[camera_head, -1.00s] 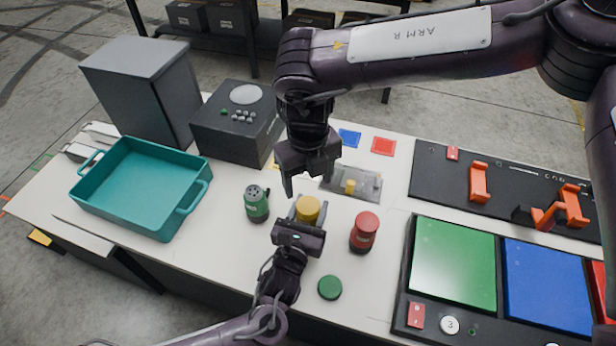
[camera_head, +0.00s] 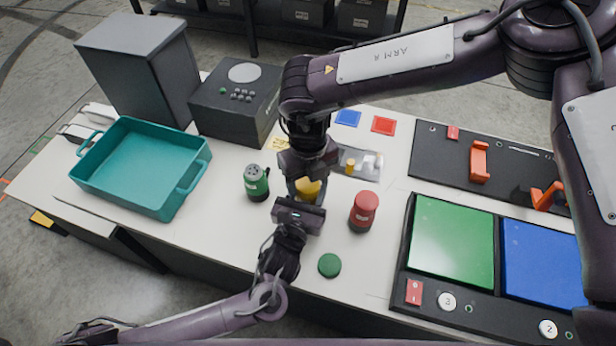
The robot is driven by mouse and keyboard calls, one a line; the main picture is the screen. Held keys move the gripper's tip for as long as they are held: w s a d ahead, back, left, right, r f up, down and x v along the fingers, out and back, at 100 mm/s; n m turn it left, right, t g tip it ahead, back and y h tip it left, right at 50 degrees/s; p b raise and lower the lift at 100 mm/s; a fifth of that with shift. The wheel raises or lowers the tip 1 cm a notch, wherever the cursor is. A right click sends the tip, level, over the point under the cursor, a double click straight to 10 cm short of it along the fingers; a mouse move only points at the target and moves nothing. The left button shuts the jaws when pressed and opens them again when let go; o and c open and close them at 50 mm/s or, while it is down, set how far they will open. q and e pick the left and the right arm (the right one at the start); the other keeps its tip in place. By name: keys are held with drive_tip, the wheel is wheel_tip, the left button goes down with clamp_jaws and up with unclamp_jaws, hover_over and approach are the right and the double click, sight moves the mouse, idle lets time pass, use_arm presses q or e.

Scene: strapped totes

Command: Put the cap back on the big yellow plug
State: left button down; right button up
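The big yellow plug (camera_head: 308,188) is at the middle of the table, with a smooth yellow top showing and its lower part hidden. My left gripper (camera_head: 300,203) reaches it from the near side, one finger at each side; whether they press on it is hidden. My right gripper (camera_head: 308,182) comes down from above, its fingers around the yellow top; I cannot tell whether they have closed. I cannot tell a separate yellow cap from the plug. A small yellow piece (camera_head: 350,167) stands on a grey plate (camera_head: 362,160) behind.
A green plug (camera_head: 256,184) stands left and a red plug (camera_head: 363,212) right, both close to the grippers. A green disc (camera_head: 329,265) lies in front. A teal tray (camera_head: 140,168), a dark box (camera_head: 235,105) and a panel with coloured pads (camera_head: 452,242) flank the work area.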

drive_tip(key=c, duration=0.8)
drive_tip(key=o, duration=1.1)
wheel_tip(320, 180, up, 12)
use_arm(q)
drive_tip(key=c, duration=0.6)
unclamp_jaws()
drive_tip(key=shift+c, duration=0.2)
drive_tip(key=shift+b+v, duration=0.5)
drive_tip(key=shift+v, duration=3.4)
use_arm(e)
drive_tip(key=shift+f, duration=0.5)
